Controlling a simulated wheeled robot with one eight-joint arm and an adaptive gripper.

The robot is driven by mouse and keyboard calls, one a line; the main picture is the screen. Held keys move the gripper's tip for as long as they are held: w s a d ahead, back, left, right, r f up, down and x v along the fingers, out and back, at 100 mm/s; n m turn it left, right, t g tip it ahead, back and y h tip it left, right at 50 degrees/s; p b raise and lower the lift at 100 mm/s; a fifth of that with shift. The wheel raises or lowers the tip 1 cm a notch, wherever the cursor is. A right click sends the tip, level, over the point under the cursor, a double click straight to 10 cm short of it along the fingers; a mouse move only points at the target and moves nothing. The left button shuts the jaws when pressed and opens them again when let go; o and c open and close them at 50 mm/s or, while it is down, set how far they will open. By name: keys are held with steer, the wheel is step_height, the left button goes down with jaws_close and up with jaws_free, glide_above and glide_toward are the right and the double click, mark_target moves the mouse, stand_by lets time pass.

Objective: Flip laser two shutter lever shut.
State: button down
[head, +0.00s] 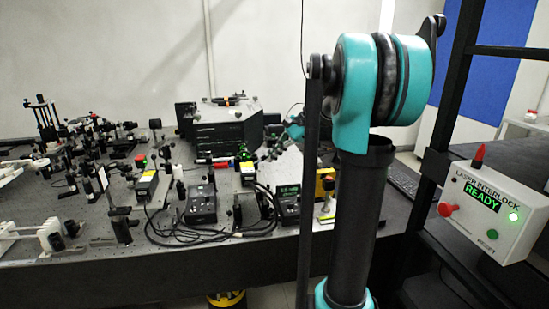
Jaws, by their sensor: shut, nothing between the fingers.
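Two small laser-like boxes with yellow labels stand on the optical bench (100,262): a left box (147,182) and a right box (248,173). I cannot read which is laser two.
Two dark controllers (201,207) (289,209) with cables stand in front of the boxes. A large dark housing (218,128) is behind. Many optics mounts crowd the left. A laser interlock box (492,212) reading READY hangs on a black frame at right. My arm blocks the bench's right part.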

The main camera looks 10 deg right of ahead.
steer(key=shift+r, duration=0.1)
stand_by(0.3)
steer(key=shift+a+r+h, duration=0.1)
steer(key=shift+r+h, duration=0.05)
steer(key=shift+h, duration=0.25)
steer(key=shift+a+r, duration=0.1)
steer(key=shift+r, duration=0.1)
steer(key=h, duration=0.1)
steer(key=a+r+h, duration=0.1)
steer(key=h, duration=0.1)
steer(key=a+r+h, duration=0.1)
steer(key=shift+r+n+h, duration=0.25)
steer(key=shift+n+h, duration=0.05)
steer(key=shift+h, duration=0.1)
steer(key=a+h, duration=0.1)
steer(key=a+r+h, duration=0.1)
steer(key=h, duration=0.1)
steer(key=a+h, duration=0.1)
steer(key=h, duration=0.1)
steer(key=shift+r, duration=0.45)
